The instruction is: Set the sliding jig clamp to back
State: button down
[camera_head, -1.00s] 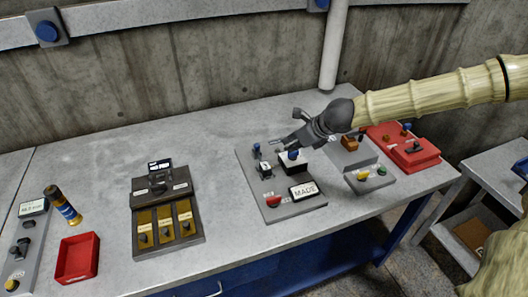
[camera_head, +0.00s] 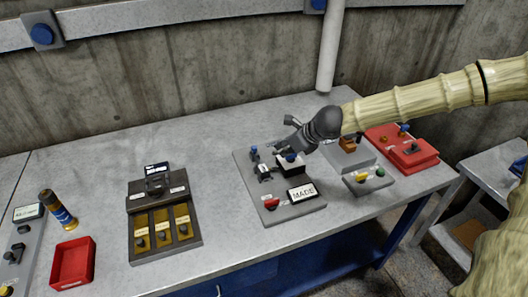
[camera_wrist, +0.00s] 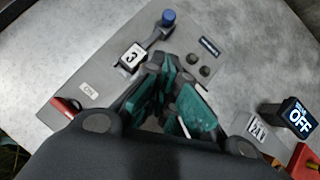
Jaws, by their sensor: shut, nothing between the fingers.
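My gripper (camera_head: 284,145) is over the back part of a grey fixture plate (camera_head: 290,212). Its fingers, with teal pads, show in the wrist view (camera_wrist: 168,92); they are shut and empty.
A grey unit with yellow and green buttons (camera_head: 368,182) and a red box (camera_head: 412,158) stand close on the right. The bench between the plate and the brass-panelled unit (camera_head: 163,225) is clear.

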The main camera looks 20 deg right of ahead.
aim_at(258, 155)
jog(key=shift+p+x, duration=0.3)
jog(key=shift+x, duration=3.4)
jog(key=shift+w+a+f+p, duration=0.15)
jog(key=shift+w+a+p, duration=0.3)
jog(key=shift+w, duration=0.4)
jog(key=shift+w+a+f+p, duration=0.15)
jog(key=shift+w+a+p, duration=0.25)
jog(key=shift+w, duration=0.4)
jog(key=shift+a, duration=0.1)
